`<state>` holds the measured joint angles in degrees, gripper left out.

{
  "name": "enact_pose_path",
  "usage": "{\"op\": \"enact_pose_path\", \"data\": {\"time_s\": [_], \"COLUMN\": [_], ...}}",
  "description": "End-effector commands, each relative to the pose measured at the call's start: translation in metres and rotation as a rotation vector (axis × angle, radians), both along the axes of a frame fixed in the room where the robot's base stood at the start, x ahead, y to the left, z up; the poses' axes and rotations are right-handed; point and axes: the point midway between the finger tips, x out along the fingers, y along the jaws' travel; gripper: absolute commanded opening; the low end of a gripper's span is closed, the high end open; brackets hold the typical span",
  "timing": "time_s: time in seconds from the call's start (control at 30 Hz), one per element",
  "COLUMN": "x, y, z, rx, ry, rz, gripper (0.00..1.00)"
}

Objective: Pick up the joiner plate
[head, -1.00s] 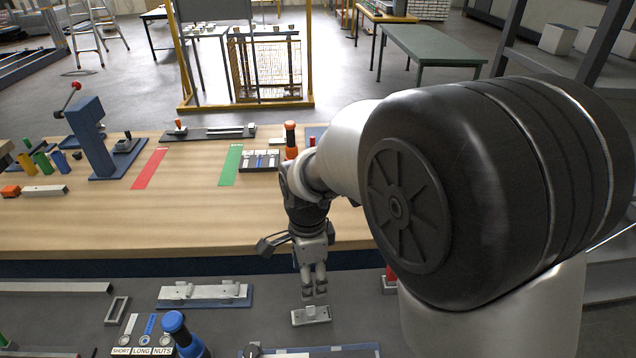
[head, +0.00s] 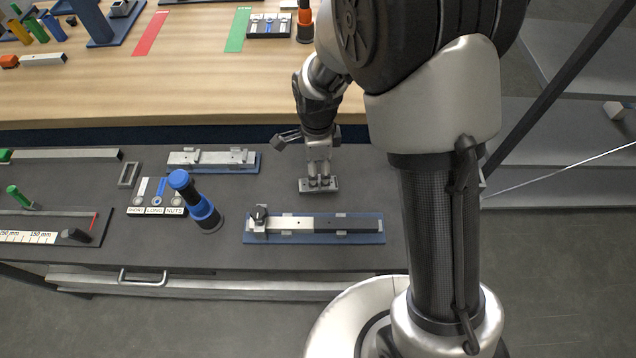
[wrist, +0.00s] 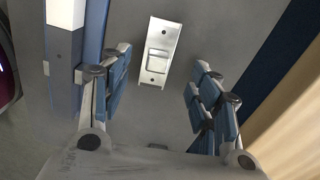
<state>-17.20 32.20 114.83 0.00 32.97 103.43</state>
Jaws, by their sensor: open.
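The joiner plate, a small pale metal rectangle (head: 319,190), lies flat on the dark grey bench. In the wrist view the plate (wrist: 160,52) has bolt-like dots near its ends and a squarish feature in its middle; I cannot tell whether that is raised or recessed. My gripper (head: 320,182) points down over the plate, and its fingers hide part of it in the head view. In the wrist view my gripper (wrist: 162,72) is open, its blue-padded fingers left and right of the plate with clear space between. Nothing is held.
A blue fixture (head: 375,238) with a metal bar lies in front of the plate; another fixture (head: 250,168) is behind left. A blue-topped post (head: 181,180), labelled tray (head: 157,211) and hollow frame (head: 129,174) stand left. The wooden table (head: 200,95) is behind.

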Motion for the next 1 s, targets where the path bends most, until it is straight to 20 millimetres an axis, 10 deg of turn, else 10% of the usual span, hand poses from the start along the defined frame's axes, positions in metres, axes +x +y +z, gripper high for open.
{"op": "enact_pose_path", "data": {"time_s": [0.6, 1.0], "x": [-0.003, -0.003], "y": [-0.001, -0.001], "z": [-0.049, -0.049], "rx": [0.0, 0.0], "ry": [-0.001, 0.0], "rz": [0.0, 0.0], "gripper": [0.57, 0.3]}}
